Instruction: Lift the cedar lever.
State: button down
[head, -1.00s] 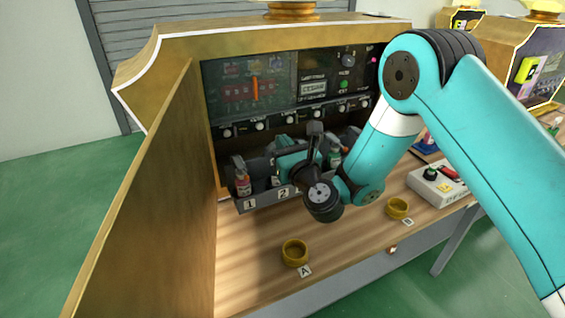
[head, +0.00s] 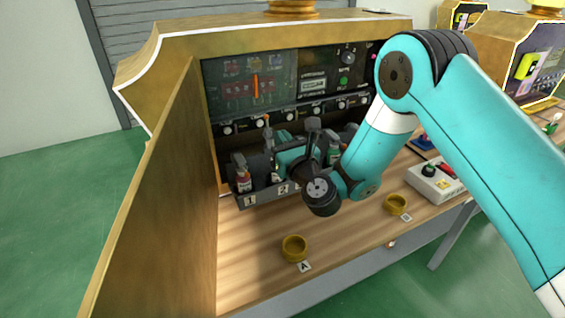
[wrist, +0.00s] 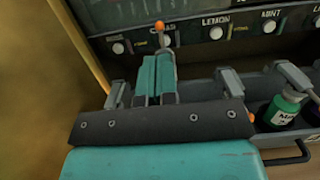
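The cedar lever (wrist: 166,62) is a grey arm with an orange tip. In the wrist view it is tilted up, and its tip covers part of the cedar label. In the head view its orange tip (head: 266,118) shows above my gripper. My gripper (wrist: 157,72) has two teal fingers close together, with only a narrow dark gap. They are right at the cedar lever and overlap its lower part in view. They look shut, touching or just under the lever, not clearly clamped around it. The lever's lower end is hidden.
Other grey levers (wrist: 232,82) stand lower on both sides. Small bottles (head: 243,180) sit in the grey numbered rack (head: 262,196). A brown side panel (head: 160,200) stands close on the left. Two brass cups (head: 294,248) (head: 396,204) stand on the counter in front.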

jog(key=shift+f, duration=0.1)
jog(key=r+b+v, duration=0.1)
jog(key=b+v, duration=0.7)
jog(key=b, duration=0.4)
jog(key=shift+s+r, duration=0.45)
jog(key=shift+r, duration=0.15)
jog(key=shift+d, duration=0.15)
